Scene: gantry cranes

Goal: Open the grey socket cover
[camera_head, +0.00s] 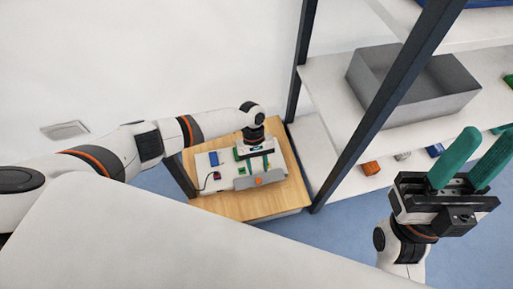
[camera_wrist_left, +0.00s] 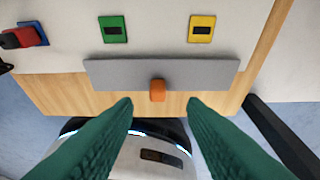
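The grey socket cover (camera_wrist_left: 215,74) is a long flat bar along the near edge of a white board (camera_head: 207,182), and looks closed. An orange knob (camera_wrist_left: 157,90) sits midway along it. The cover (camera_head: 275,177) and knob (camera_head: 258,180) also show in the head view. My left gripper (camera_wrist_left: 158,104) is open and empty. Its green fingers point at the knob, one either side in the picture; no contact is visible. In the head view my left gripper (camera_head: 259,162) hangs just behind the cover. My right gripper (camera_head: 490,140) is open and empty at the right.
A green socket (camera_wrist_left: 113,29) and a yellow socket (camera_wrist_left: 201,28) lie behind the cover. A red plug (camera_wrist_left: 20,38) is beside a blue socket (camera_wrist_left: 42,32). The board rests on a wooden table (camera_head: 235,208). A shelf with a grey bin (camera_head: 395,111) stands right.

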